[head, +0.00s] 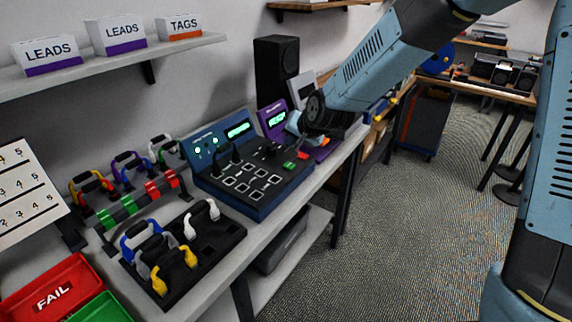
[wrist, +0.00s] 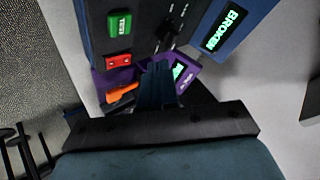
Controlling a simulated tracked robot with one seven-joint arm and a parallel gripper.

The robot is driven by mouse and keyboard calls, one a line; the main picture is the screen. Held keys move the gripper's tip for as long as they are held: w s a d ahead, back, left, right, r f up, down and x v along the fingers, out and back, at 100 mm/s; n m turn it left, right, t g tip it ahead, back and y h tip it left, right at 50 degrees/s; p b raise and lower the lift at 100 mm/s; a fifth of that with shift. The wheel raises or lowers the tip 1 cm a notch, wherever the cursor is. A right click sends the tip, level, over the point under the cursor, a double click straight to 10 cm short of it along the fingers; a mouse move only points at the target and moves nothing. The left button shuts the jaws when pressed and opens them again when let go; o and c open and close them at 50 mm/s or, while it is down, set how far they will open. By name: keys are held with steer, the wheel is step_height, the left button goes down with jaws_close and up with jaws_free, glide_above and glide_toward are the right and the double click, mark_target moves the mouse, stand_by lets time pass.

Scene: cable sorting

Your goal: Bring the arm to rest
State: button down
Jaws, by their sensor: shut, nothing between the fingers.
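My arm comes in from the upper right of the head view. My gripper (head: 293,124) is over the test bench, close to the purple device (head: 268,113) and the back right of the blue tester (head: 250,190). In the wrist view the fingers of my gripper (wrist: 160,84) are together with nothing between them. They point toward the purple device (wrist: 182,72). The blue tester (wrist: 245,12) shows there with a lit screen reading BROKEN, a green TEST button (wrist: 120,23) and a red button (wrist: 117,61). Part of the purple device is hidden behind my gripper.
A black tray (head: 222,246) holds several cables. A rack (head: 130,212) with red and green blocks stands behind it, with more cables. A red FAIL bin (head: 85,270) is at the lower left. A black speaker (head: 277,65) stands behind. The floor (head: 400,230) at right is open.

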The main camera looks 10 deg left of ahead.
stand_by(0.3)
steer(key=s+d+r+h, duration=0.1)
steer(key=s+d+r, duration=0.25)
steer(key=d, duration=0.45)
steer(key=s+d+r+n+h, duration=0.1)
steer(key=s+d+r+h, duration=0.1)
steer(key=d+r, duration=0.4)
steer(key=s+d+r+h, duration=0.1)
steer(key=s+d+r, duration=0.15)
steer(key=d, duration=0.65)
steer(key=s+d+r+g+h, duration=0.1)
steer(key=s+d+r, duration=0.3)
steer(key=s+d, duration=1)
steer(key=s+h, duration=0.1)
steer(key=s, duration=0.2)
steer(key=shift+s+d+m, duration=0.15)
steer(key=shift+d+m, duration=0.15)
steer(key=shift+d, duration=0.1)
